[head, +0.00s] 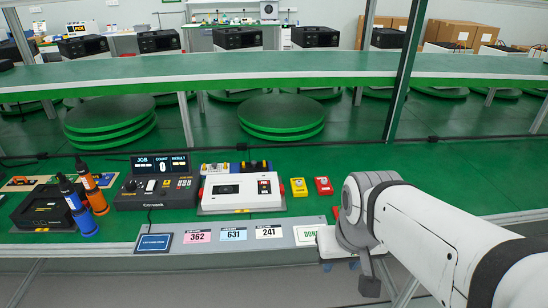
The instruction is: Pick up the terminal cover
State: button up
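I cannot pick out the terminal cover with certainty. A white meter-like unit (238,189) stands on the green bench, with yellow, blue and black parts behind it. A small yellow block (299,187) and a small red block (323,186) lie to its right; I cannot tell whether either is a cover. My arm comes in from the lower right, and its wrist is just right of the red block, near the bench's front edge. My gripper's fingers cannot be made out clearly, and whether they hold anything does not show.
A black Job/Count/Result console (157,183) stands left of the white unit. Two screwdrivers, orange (92,189) and blue (76,205), stand by a black device (42,208). Label cards (233,234) line the front ledge.

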aim_at(301, 191)
jog(key=z, duration=0.05)
jog(key=i, duration=1)
jog(key=u, duration=0.1)
